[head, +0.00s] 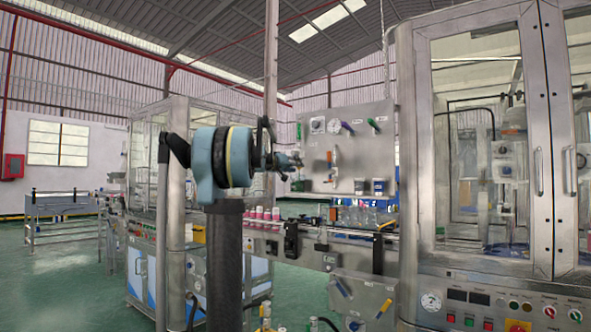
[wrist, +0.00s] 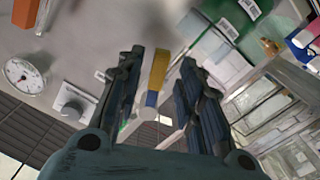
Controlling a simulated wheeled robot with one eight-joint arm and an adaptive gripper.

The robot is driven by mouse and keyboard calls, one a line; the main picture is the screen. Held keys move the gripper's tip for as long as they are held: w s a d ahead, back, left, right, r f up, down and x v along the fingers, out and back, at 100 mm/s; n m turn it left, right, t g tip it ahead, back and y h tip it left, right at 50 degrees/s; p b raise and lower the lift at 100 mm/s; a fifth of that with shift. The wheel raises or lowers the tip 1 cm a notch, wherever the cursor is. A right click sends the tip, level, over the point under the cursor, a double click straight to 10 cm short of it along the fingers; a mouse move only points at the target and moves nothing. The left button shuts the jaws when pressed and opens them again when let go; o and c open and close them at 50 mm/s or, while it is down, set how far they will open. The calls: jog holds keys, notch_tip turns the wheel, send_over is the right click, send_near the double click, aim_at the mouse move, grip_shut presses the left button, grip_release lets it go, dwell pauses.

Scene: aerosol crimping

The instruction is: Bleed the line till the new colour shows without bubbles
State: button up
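My gripper (head: 294,162) is in front of the left part of a steel panel (head: 352,115) in the head view. In the wrist view my gripper (wrist: 160,95) is open, with its two dark fingers well apart. A yellow bar with a blue end (wrist: 155,80) shows between the fingers; I see no contact with either finger. The panel carries a round gauge (head: 318,125), which also shows in the wrist view (wrist: 25,76), a purple lever (head: 347,127), a green lever (head: 374,122) and an upright tube with an orange part (head: 334,157). Fluid colour and bubbles cannot be made out.
Small dark containers (head: 378,187) stand at the panel's lower right. Below, a conveyor carries pink-and-white cans (head: 262,213). A glass-doored steel cabinet (head: 490,130) closes off the right. Open green floor (head: 50,285) lies at the left.

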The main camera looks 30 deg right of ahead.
jog(key=shift+x, duration=1.3)
grip_shut()
